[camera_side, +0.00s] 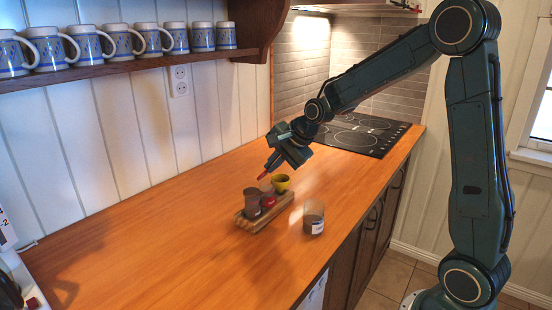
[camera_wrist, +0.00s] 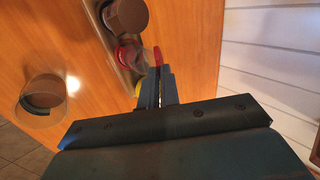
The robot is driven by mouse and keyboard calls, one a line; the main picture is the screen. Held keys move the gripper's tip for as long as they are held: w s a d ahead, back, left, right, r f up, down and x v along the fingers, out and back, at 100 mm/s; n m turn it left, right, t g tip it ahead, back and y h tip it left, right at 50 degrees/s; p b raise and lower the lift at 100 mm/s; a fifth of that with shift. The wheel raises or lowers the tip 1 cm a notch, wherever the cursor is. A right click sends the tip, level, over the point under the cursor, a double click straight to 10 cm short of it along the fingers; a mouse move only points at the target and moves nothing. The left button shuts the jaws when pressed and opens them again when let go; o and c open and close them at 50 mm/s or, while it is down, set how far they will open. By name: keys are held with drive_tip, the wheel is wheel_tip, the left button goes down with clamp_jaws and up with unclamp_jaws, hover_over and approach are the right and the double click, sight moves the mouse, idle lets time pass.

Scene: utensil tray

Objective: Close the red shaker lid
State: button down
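The red shaker (camera_side: 268,202) stands in a small wooden tray (camera_side: 246,223), between a brown shaker (camera_side: 252,200) and a yellow cup (camera_side: 280,184). In the wrist view the red shaker (camera_wrist: 127,56) is just left of the fingers. A clear rounded piece shows at its right side; I cannot tell how the lid sits. My gripper (camera_side: 264,174) points down and left, above the tray and apart from the shaker. Its fingers (camera_wrist: 157,72) look closed together. A red tip shows at their end; whether it is part of the fingers or something held is unclear.
A clear glass jar (camera_side: 313,218) with a pale label stands on the counter right of the tray, near the front edge. A black cooktop (camera_side: 362,134) lies behind. Several blue-and-white mugs line a wall shelf (camera_side: 130,62). The counter left of the tray is clear.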

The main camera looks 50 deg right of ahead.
drive_tip(key=shift+s+d+f+t, duration=0.1)
drive_tip(key=shift+s+f+t, duration=0.35)
drive_tip(key=shift+t, duration=0.45)
drive_tip(key=shift+s+a+f+t, duration=0.1)
drive_tip(key=shift+s+f+t, duration=0.4)
drive_tip(key=shift+t, duration=0.4)
drive_tip(key=shift+s+d+f+t, duration=0.1)
drive_tip(key=shift+s+f+t, duration=0.2)
drive_tip(key=shift+f+t, duration=0.45)
drive_tip(key=shift+r+t, duration=0.15)
drive_tip(key=shift+t, duration=0.2)
drive_tip(key=c, duration=1.6)
unclamp_jaws()
drive_tip(key=shift+s, duration=0.15)
drive_tip(key=shift+s+r, duration=0.4)
drive_tip(key=shift+r, duration=0.95)
drive_tip(key=shift+s+r, duration=0.45)
drive_tip(key=shift+r, duration=0.95)
drive_tip(key=shift+s+r, duration=0.4)
drive_tip(key=shift+r, duration=0.95)
